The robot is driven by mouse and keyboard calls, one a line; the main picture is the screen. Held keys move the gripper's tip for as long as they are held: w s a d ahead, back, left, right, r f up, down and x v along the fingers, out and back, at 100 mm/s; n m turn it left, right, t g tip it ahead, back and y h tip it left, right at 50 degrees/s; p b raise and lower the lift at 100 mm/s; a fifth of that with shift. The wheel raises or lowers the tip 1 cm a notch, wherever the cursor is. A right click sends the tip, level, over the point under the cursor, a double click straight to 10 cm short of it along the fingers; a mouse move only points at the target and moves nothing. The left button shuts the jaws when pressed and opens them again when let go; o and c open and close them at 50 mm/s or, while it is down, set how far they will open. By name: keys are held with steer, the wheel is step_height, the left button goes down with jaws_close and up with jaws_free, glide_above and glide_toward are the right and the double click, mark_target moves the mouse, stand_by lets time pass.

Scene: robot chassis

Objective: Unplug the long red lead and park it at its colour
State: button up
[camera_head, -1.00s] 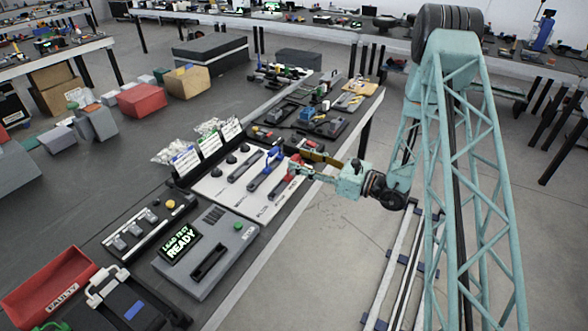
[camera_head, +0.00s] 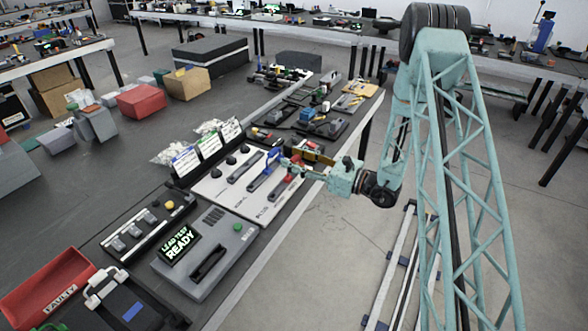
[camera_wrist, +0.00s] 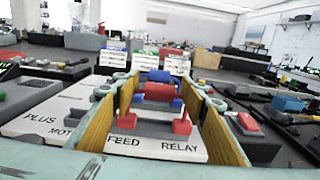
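A pale panel (camera_head: 232,203) with dark strips carries a blue-handled part (camera_head: 265,170) and red parts (camera_head: 291,178) near its right end. In the wrist view two red upright plugs stand by the words FEED (camera_wrist: 127,116) and RELAY (camera_wrist: 181,122). A red crosspiece (camera_wrist: 160,91) and a blue one (camera_wrist: 160,76) show beyond them. My gripper (camera_head: 297,160) is over the panel's right end. In the wrist view its wood-coloured fingers (camera_wrist: 163,88) are spread apart, with the red plugs between them in the picture; I see no grip. Which red part is the long lead is unclear.
Several label cards (camera_head: 208,144) stand behind the panel with clear bags. A grey tester (camera_head: 207,258) reading LEAD TEST READY is in front, and a red FAULTY bin (camera_head: 52,283) is front left. Tools lie on dark trays (camera_head: 318,125) beyond the panel.

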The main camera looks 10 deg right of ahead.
steer(key=c, duration=0.9)
steer(key=shift+r, duration=0.1)
steer(key=shift+r+p, duration=0.3)
steer(key=shift+r, duration=0.45)
steer(key=shift+r+p, duration=0.3)
steer(key=shift+r, duration=0.65)
steer(key=s+d, duration=0.1)
steer(key=s, duration=0.4)
steer(key=s+d+r+p, duration=0.1)
steer(key=s, duration=0.4)
steer(key=s+d+p, duration=0.1)
steer(key=s+d, duration=0.1)
steer(key=s, duration=0.3)
steer(key=shift+s+r, duration=0.2)
steer(key=shift+s, duration=0.05)
